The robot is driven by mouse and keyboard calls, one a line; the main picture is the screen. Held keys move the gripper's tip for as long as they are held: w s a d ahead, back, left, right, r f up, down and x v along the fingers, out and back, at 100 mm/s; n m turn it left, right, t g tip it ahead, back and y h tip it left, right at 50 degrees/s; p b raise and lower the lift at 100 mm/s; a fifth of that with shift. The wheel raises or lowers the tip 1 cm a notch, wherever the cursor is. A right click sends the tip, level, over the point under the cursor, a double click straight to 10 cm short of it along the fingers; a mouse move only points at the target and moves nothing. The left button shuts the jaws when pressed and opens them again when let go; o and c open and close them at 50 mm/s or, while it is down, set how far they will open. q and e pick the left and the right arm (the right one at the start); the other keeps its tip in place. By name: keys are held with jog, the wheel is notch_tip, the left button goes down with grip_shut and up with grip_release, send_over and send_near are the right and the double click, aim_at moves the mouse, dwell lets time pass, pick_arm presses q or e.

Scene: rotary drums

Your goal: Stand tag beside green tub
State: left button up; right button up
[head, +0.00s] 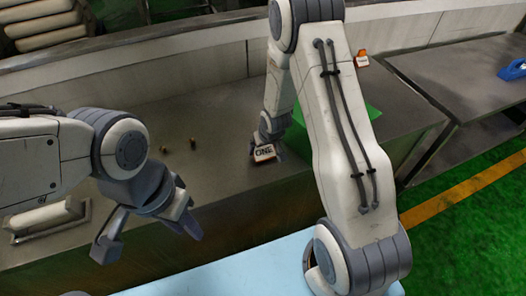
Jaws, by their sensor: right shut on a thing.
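A small white tag with dark lettering that looks like "ONE" (263,153) is at the tip of my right gripper (268,145), which is shut on it. The tag is low over the grey bench; I cannot tell whether it touches the surface. A green shape, likely the green tub (362,121), stands just right of the tag, mostly hidden behind my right arm. My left gripper (150,242) is open and empty at the lower left, its fingers apart, in front of the bench.
A small orange and white block (362,59) sits at the back of the bench. Two small brown pieces (193,143) lie left of the tag. A grey table (470,75) at right bears a blue object (514,69). The bench middle is mostly clear.

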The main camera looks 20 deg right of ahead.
jog(key=shift+f, duration=0.75)
